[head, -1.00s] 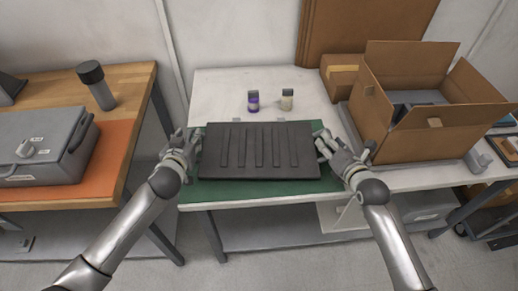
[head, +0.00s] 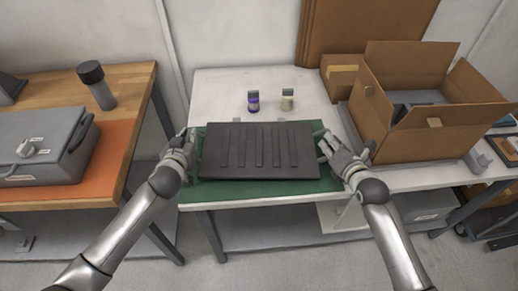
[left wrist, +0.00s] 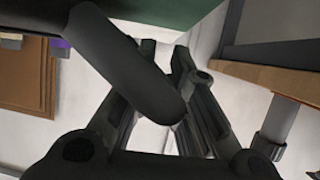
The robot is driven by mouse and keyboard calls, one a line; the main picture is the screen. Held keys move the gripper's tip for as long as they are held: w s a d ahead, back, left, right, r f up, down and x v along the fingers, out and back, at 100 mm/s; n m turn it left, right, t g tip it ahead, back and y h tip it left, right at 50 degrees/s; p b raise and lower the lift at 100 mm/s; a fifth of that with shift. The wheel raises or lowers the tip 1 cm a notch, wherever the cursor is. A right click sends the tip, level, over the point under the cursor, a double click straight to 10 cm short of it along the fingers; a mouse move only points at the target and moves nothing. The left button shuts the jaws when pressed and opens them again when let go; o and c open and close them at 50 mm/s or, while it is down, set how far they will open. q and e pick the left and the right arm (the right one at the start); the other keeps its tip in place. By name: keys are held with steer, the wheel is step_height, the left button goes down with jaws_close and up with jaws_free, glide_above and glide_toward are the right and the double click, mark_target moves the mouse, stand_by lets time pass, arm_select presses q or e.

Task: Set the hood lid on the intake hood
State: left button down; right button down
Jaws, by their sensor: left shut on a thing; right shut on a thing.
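The hood lid (head: 258,165) is a wide, dark, flat panel with several raised ribs, lying level over a green mat. My left gripper (head: 190,143) is shut at the lid's left end. In the left wrist view, a dark rounded bar (left wrist: 125,62), seemingly the lid's handle, runs by the fingers (left wrist: 166,50). My right gripper (head: 323,143) is shut at the lid's right end; its fingers partly hide the grip there. I cannot make out the intake hood as a separate thing. I cannot tell whether the lid touches what is under it.
The green mat (head: 240,190) lies on a white table (head: 220,90). Behind the lid stand a purple bottle (head: 253,101) and a pale bottle (head: 287,100). An open carton (head: 400,130) is at the right. A wooden bench (head: 130,85) at the left carries a grey case (head: 40,150).

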arm_select(q)
steer(key=shift+r, duration=0.25)
arm_select(e)
steer(key=shift+r, duration=0.25)
